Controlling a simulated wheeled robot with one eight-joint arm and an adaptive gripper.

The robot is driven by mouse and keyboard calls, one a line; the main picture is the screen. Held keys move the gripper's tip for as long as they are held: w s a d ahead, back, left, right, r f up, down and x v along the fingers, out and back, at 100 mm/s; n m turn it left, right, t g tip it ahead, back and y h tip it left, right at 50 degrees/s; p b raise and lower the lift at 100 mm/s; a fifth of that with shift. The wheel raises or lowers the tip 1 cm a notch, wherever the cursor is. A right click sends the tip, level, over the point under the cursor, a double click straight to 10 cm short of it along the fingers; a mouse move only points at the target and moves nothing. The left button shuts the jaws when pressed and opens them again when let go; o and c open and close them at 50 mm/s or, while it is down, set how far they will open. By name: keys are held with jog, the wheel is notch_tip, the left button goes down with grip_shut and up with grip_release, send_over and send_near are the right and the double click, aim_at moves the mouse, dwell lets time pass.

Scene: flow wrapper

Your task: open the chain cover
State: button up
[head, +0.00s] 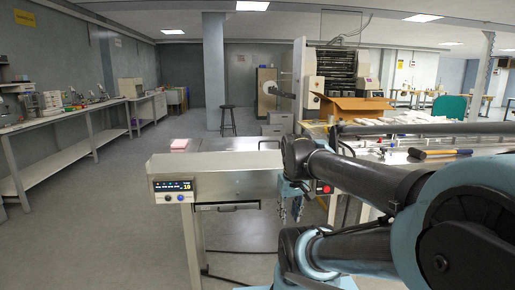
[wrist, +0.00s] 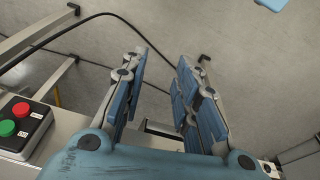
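A long steel housing (head: 225,172) of the wrapper stands in the middle of the head view, its top closed and flat; I cannot tell for sure that this is the chain cover. My gripper (head: 291,212) hangs pointing down at the housing's right end in the head view, partly hidden by my arm. In the wrist view my gripper (wrist: 161,62) is open, with its two blue-padded fingers apart and nothing between them. A steel edge and a small bracket (wrist: 163,129) show below between the fingers. Whether the fingers touch the machine cannot be told.
A control panel (head: 174,190) with a lit display is on the housing's left end. A box with green and red buttons (wrist: 19,126) is close left of my gripper in the wrist view. A black cable (wrist: 100,15) crosses the floor. Open floor (head: 110,210) lies at left.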

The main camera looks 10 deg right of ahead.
jog(key=w+r+n, duration=0.8)
jog(key=w+r, duration=0.8)
jog(key=w, duration=0.3)
jog(key=w+r+n, duration=0.8)
jog(key=w+r, duration=0.8)
jog(key=w, duration=0.3)
jog(key=w+f, duration=0.1)
jog(key=f, duration=0.4)
jog(key=w+f, duration=0.1)
jog(key=f, duration=0.5)
jog(key=w+f, duration=0.1)
jog(key=f, duration=0.4)
jog(key=shift+f, duration=0.3)
jog(key=shift+c, duration=0.5)
grip_shut()
